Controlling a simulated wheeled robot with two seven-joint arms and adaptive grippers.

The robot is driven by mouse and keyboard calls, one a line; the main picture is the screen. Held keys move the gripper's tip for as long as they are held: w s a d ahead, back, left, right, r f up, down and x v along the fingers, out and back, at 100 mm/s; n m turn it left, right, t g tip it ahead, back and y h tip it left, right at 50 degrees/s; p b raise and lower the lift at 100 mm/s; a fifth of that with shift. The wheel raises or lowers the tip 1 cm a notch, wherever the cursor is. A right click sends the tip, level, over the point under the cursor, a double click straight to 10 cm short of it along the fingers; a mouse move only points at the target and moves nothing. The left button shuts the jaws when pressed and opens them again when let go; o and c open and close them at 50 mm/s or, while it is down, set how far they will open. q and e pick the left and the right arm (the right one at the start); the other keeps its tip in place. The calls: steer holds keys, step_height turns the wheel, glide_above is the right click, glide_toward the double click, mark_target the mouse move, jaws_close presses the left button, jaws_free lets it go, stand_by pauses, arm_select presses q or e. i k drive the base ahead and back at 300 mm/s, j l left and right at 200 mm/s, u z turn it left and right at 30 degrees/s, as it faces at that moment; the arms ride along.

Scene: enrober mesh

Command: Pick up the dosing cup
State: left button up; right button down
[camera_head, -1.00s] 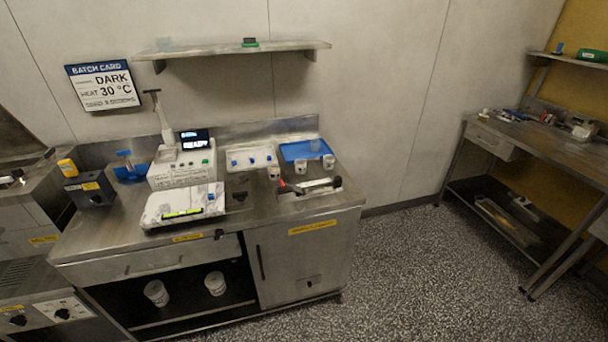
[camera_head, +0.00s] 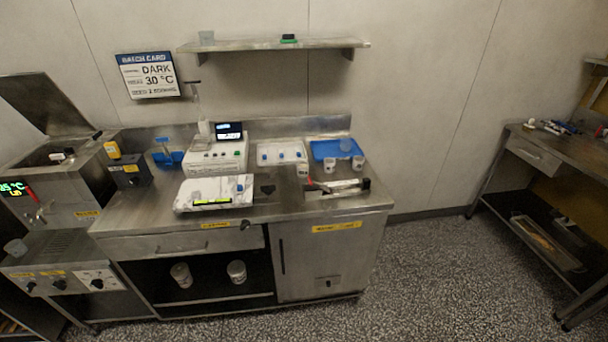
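I cannot tell for certain which vessel is the dosing cup. A clear cup (camera_head: 346,144) stands on the blue tray (camera_head: 322,151) at the back right of the steel counter. Two small white cups, a left one (camera_head: 329,165) and a right one (camera_head: 358,162), stand at the tray's front edge. Another clear vessel (camera_head: 206,38) is on the wall shelf. A small translucent cup (camera_head: 15,248) sits at the far left, on the lower unit. Neither of my grippers is in view.
The steel counter (camera_head: 150,205) holds a white machine (camera_head: 216,156) with a display, a marble-patterned slab (camera_head: 214,192) and a white tray (camera_head: 278,153). Two white tubs are on the shelf below. A second bench (camera_head: 540,156) stands at right, with clear floor (camera_head: 440,270) between.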

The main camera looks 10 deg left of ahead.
mark_target(302, 166)
steer(key=k+l+u, duration=0.1)
steer(key=l, duration=0.35)
steer(key=k+l+u, duration=0.1)
steer(key=k+l, duration=0.15)
steer(key=l, duration=0.2)
steer(key=k+l+u, duration=0.1)
steer(key=l, duration=0.3)
steer(key=k+l+u, duration=0.1)
steer(key=k+l, duration=0.2)
steer(key=k+l+u, duration=0.1)
steer(key=l, duration=0.4)
steer(key=i+j+u, duration=0.15)
steer(key=i+u, duration=0.15)
steer(key=i, duration=0.6)
steer(key=i+l+u, duration=0.1)
steer(key=i+u, duration=0.25)
steer(key=i, duration=0.5)
